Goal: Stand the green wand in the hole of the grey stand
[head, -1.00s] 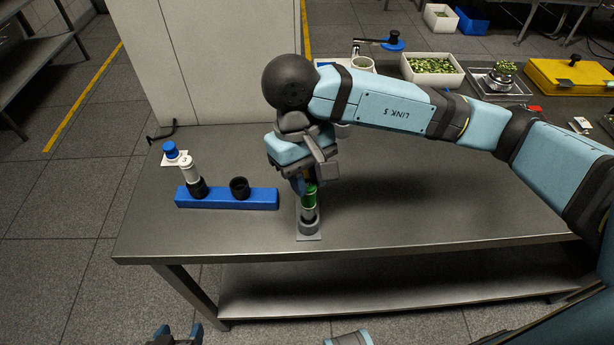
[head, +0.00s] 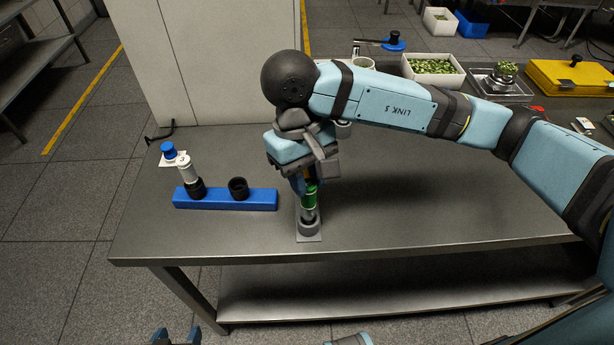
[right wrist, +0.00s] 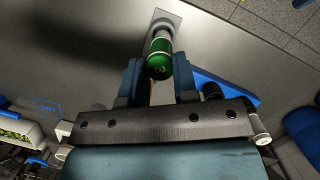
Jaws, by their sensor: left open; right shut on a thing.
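The green wand (head: 309,199) is upright, with a green upper part and a pale metallic lower part. My right gripper (head: 304,187) is shut on its green top from above. In the right wrist view the green wand (right wrist: 159,62) is between my fingers (right wrist: 159,82), over the grey stand (right wrist: 171,18). My left gripper (head: 176,338) is open and empty at the bottom edge, off the table.
A blue holder (head: 225,200) to the left has a white-and-black wand (head: 188,172) in one black socket and an empty black socket (head: 238,188). A blue-topped item (head: 168,151) is behind it. A pale cabinet (head: 230,60) stands at the back. The table's front right is clear.

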